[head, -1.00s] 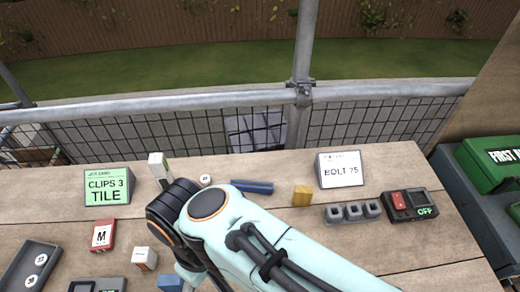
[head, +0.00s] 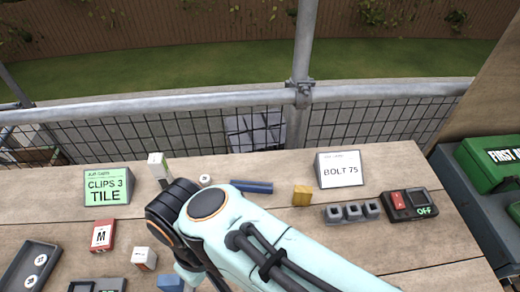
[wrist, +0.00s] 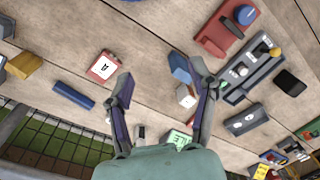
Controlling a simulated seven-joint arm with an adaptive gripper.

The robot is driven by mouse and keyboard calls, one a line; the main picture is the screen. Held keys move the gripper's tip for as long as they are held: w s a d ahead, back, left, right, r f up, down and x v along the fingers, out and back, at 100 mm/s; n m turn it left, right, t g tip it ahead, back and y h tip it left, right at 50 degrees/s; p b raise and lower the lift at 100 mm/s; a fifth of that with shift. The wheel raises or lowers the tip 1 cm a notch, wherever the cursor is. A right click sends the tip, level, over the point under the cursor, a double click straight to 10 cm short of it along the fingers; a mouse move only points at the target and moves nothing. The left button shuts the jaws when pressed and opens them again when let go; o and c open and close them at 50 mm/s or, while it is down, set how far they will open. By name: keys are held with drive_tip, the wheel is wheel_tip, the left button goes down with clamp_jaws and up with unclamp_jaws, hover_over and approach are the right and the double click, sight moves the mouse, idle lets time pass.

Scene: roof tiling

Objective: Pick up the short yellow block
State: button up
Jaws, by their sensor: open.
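The short yellow block (head: 302,195) stands on the wooden bench in the head view, right of the long blue block and in front of the BOLT 75 sign. In the wrist view it shows as a yellow block (wrist: 24,65) near the left edge. My gripper (wrist: 162,78) is open, with nothing between its fingers, above the bench. The yellow block lies well to the left of both fingers in that view, apart from them. In the head view my arm hides the gripper.
A long blue block (head: 252,186) lies left of the yellow block. The BOLT 75 sign (head: 341,170) stands behind it, and grey square nuts (head: 352,212) and a switch box (head: 409,205) are to its right.

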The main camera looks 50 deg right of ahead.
drive_tip(key=w+d+r+m+t+h, duration=0.1)
drive_tip(key=w+d+m+t, duration=0.1)
drive_tip(key=w+d+m, duration=0.5)
drive_tip(key=w+d+r+m+t, duration=0.1)
drive_tip(key=w+d+m+t, duration=0.15)
drive_tip(key=w+m, duration=0.75)
drive_tip(key=d+f+m+g+h, duration=0.1)
drive_tip(key=d+f+m, duration=0.25)
drive_tip(key=d, duration=0.25)
drive_tip(key=d+f+m+g+h, duration=0.1)
drive_tip(key=d+f+m, duration=0.1)
drive_tip(key=d+m, duration=0.35)
drive_tip(key=m+g+y, duration=0.1)
drive_tip(key=m+g, duration=0.3)
approach(302, 198)
drive_tip(key=f, duration=0.1)
drive_tip(key=d+f, duration=0.1)
drive_tip(key=f, duration=0.3)
drive_tip(key=shift+d+f, duration=0.15)
drive_tip(key=shift+d, duration=0.1)
drive_tip(key=shift+s+d+f+m, duration=0.1)
drive_tip(key=shift+s+f+m, duration=0.1)
drive_tip(key=shift+f+m, duration=0.1)
drive_tip(key=f, duration=0.6)
drive_tip(key=shift+s+d, duration=0.25)
drive_tip(key=shift+s, duration=0.05)
clamp_jaws()
